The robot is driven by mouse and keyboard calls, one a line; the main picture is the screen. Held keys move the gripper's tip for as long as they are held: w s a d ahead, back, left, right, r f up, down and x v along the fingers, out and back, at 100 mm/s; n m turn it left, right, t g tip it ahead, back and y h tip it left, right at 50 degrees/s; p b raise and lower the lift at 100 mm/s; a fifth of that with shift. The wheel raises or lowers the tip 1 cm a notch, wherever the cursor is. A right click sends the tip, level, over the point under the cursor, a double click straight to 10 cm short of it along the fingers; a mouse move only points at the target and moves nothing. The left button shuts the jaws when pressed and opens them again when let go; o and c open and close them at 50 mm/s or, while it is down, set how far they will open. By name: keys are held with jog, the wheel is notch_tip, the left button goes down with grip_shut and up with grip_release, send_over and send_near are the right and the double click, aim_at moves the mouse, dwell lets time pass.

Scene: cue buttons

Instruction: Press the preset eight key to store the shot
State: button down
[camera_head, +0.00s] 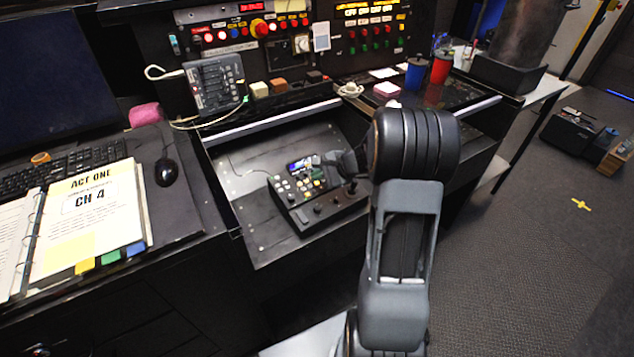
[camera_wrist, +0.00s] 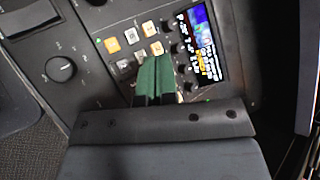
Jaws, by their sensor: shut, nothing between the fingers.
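A black control box (camera_head: 318,203) with small keys, knobs, a joystick and a lit screen sits in the recessed bay of the desk. Key markings are too small or blurred to read, so I cannot tell which is preset eight. My gripper (camera_wrist: 155,78) has green fingertips, shut together and empty, over the lower right of the key cluster. The fingers hide part of the keys. I cannot tell whether the tips touch a key.
A lit screen (camera_wrist: 196,45) and small knobs lie right of the keys; a large knob (camera_wrist: 61,68) lies left. Left of the bay are an open binder (camera_head: 85,215) and a mouse (camera_head: 166,171). A blue cup (camera_head: 415,76) and red cup (camera_head: 441,68) stand behind.

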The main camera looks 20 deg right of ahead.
jog(key=shift+r, duration=0.15)
jog(key=shift+s+r+p, duration=0.2)
jog(key=shift+r+p, duration=0.7)
jog(key=shift+r, duration=0.3)
jog(key=shift+s+r+p, duration=0.15)
jog(key=shift+r+p, duration=0.7)
jog(key=shift+r, duration=0.35)
